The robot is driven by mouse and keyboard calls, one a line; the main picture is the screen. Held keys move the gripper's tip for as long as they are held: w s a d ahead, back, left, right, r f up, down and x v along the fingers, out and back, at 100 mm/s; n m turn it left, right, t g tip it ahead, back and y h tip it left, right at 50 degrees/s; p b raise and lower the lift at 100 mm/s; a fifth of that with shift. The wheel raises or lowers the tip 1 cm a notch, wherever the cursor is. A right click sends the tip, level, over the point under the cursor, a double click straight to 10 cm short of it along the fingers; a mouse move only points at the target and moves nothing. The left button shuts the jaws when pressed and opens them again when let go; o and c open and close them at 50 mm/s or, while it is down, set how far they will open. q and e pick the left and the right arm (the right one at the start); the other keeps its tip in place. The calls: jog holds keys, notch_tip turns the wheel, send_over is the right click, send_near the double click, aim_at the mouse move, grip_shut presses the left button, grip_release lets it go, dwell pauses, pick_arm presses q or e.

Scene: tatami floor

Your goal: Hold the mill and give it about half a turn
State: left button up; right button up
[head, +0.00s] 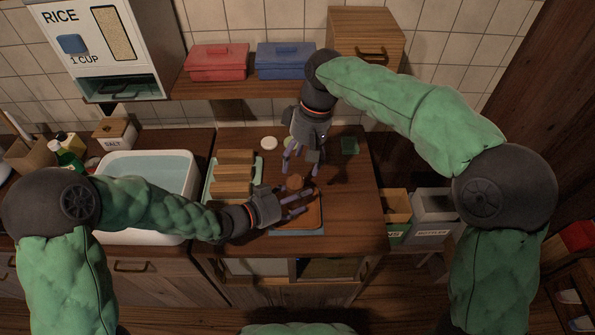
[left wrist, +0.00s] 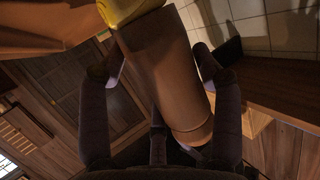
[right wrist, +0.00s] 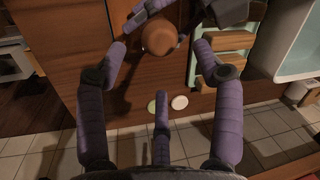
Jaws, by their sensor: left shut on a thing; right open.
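The brown mill (head: 295,183) stands on the counter, its round top facing up. My left gripper (head: 298,206) reaches in from the left and is shut on the mill's body. In the left wrist view the mill (left wrist: 172,75) is a brown cylinder between the fingers, with a ring near one end. My right gripper (head: 301,160) comes down from behind and is open and empty. In the right wrist view the mill's round top (right wrist: 159,37) lies just beyond and between its spread fingertips, apart from them. The mill's lower part is mostly hidden in the head view.
A green tray (head: 210,190) with wooden blocks stands left of the mill, near a white basin (head: 113,172). Bins (head: 432,205) stand at the right.

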jog(key=v, duration=0.6)
jog(key=shift+r, duration=0.2)
pick_arm(q)
jog(key=o, duration=1.3)
